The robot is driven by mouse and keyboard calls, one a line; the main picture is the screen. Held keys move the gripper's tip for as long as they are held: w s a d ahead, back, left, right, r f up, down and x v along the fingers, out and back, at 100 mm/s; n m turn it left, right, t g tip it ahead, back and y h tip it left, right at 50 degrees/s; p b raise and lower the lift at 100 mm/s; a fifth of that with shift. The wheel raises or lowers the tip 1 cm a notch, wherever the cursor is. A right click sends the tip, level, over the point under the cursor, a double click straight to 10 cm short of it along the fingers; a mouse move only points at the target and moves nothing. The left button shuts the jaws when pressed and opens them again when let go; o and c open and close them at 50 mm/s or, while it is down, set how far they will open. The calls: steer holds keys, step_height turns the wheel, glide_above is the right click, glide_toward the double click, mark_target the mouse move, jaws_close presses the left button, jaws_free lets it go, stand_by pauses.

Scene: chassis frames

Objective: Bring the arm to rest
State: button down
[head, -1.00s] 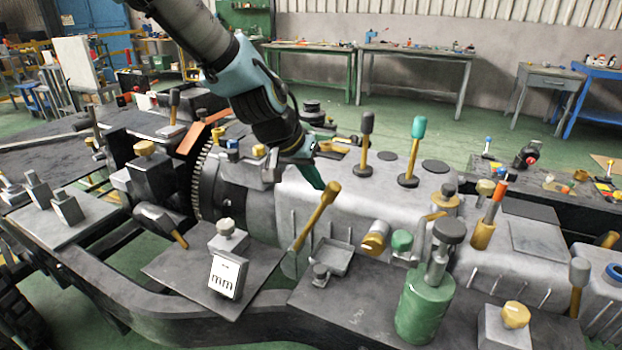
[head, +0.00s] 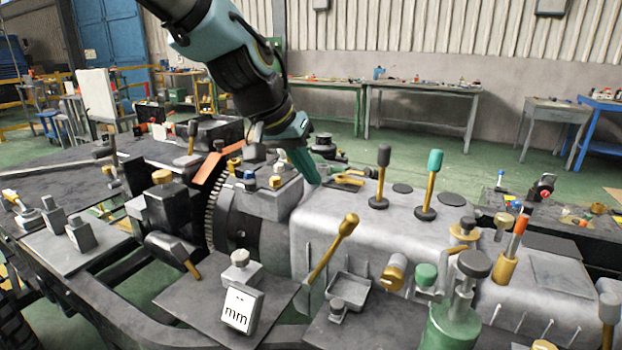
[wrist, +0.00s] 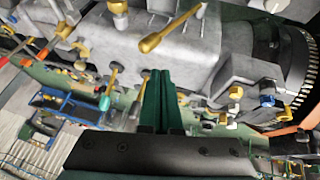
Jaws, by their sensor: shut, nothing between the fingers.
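My gripper (head: 304,165) is at the end of my teal and black arm, in the upper middle of the head view. It points down above the grey gearbox housing (head: 345,222), near the ringed gear (head: 214,207). In the wrist view its two green fingers (wrist: 158,100) lie side by side, closed together, with nothing between them. I cannot tell the exact gap between the fingertips and the housing.
A yellow lever (head: 332,250) leans in front. A green canister (head: 450,328) stands at front right. Workbenches (head: 420,88) line the back wall.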

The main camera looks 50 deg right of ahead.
stand_by(0.4)
steer(key=w+a+f+n+t+y, duration=0.1)
steer(key=w+a+f+n+y, duration=0.15)
steer(key=w+a, duration=0.75)
steer(key=w+a+f+n+t+y, duration=0.15)
steer(key=w+a+f+n, duration=0.25)
steer(key=w+a, duration=0.6)
steer(key=s+a+f+n+y, duration=0.1)
steer(key=a+f+n, duration=0.1)
steer(key=a, duration=1.2)
steer(key=s+a+f+n+y, duration=0.1)
steer(key=a+n, duration=0.4)
steer(key=a, duration=0.9)
steer(key=shift+s+a+f, duration=0.2)
steer(key=shift+s+f, duration=0.45)
steer(key=shift+f, duration=0.3)
